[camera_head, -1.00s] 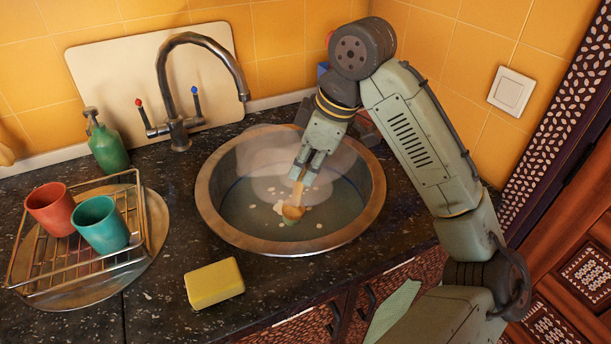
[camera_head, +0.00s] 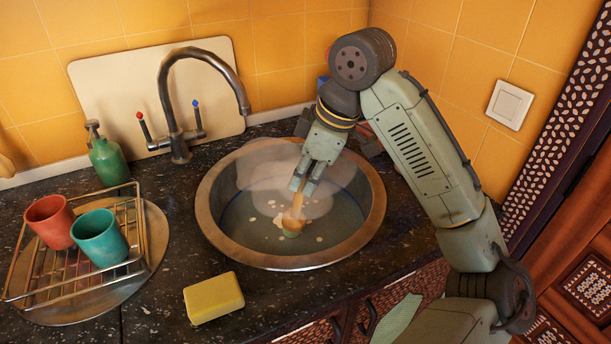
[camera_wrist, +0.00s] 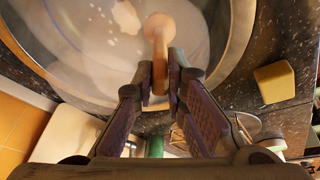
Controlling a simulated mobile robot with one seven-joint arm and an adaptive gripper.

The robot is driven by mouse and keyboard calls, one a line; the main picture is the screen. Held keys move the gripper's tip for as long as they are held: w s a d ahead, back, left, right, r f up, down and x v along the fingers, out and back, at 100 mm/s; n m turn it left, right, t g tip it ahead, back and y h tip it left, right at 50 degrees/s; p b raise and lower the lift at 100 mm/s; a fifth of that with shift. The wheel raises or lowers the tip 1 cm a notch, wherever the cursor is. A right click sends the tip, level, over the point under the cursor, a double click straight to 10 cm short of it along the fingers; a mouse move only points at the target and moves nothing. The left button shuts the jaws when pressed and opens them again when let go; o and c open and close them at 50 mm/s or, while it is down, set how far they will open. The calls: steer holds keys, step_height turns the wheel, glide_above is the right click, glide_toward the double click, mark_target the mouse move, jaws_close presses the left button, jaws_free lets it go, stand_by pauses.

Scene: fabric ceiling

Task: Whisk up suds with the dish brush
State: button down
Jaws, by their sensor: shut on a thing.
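In the wrist view, the brush (camera_wrist: 159,42) stands between the two fingers of my gripper (camera_wrist: 160,88). The round metal sink (camera_head: 212,222) holds greyish water (camera_head: 250,222). Several small pale suds patches float around the brush head. Whitish steam or haze hangs over the back of the basin. The tips of the brush's bristles are hard to make out.
A yellow sponge (camera_head: 213,298) lies on the dark counter in front of the sink. At left, a wire rack (camera_head: 140,235) holds a red cup (camera_head: 50,220) and a teal cup (camera_head: 98,238). A green soap bottle (camera_head: 108,160) and the faucet (camera_head: 178,145) stand behind.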

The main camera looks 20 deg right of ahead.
step_height(320, 180, up, 13)
stand_by(0.8)
steer(key=shift+f, duration=0.15)
stand_by(0.6)
